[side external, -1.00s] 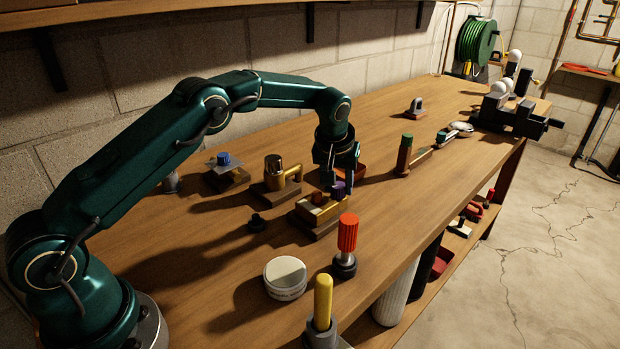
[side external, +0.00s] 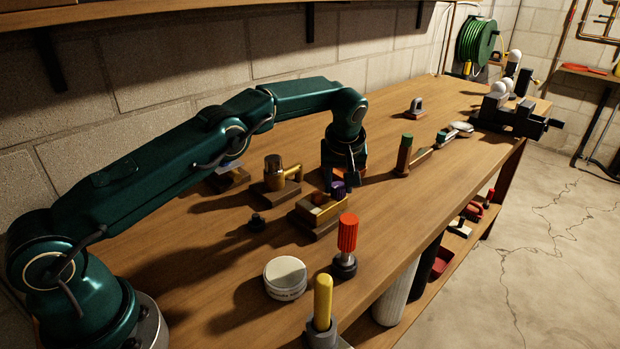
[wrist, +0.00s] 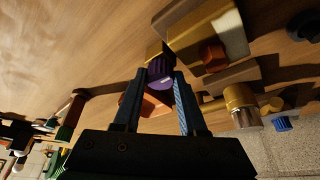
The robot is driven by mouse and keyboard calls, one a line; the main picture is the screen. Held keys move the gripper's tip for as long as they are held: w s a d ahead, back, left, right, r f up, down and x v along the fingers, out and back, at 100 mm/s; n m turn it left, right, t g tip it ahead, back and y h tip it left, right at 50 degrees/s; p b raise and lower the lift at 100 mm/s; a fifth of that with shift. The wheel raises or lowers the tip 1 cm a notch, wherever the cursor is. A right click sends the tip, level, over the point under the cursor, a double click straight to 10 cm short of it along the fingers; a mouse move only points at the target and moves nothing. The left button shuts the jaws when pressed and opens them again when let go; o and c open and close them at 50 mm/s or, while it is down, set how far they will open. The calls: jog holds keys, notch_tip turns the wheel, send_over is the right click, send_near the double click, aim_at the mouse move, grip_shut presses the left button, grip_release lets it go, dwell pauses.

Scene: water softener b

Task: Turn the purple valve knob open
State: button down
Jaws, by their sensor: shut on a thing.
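The purple valve knob (side external: 338,188) sits at the far end of a brass valve body on a wooden block (side external: 316,222) in the middle of the bench. In the side view my gripper (side external: 341,184) points down over it and partly hides it. In the wrist view the ribbed purple knob (wrist: 160,68) lies between the two fingertips of my gripper (wrist: 159,76), with a finger on each side. My gripper is shut on the knob. The knob's exact turn angle cannot be told.
A brass fitting with a lever (side external: 275,177) stands left of the valve. A red-handled tool (side external: 347,238), a round white tin (side external: 285,277) and a yellow handle (side external: 323,298) stand nearer the front. A green-handled piece (side external: 404,154) stands to the right.

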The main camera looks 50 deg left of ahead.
jog(key=shift+c, duration=2.3)
grip_release()
jog(key=v, duration=0.8)
jog(key=shift+r, duration=0.1)
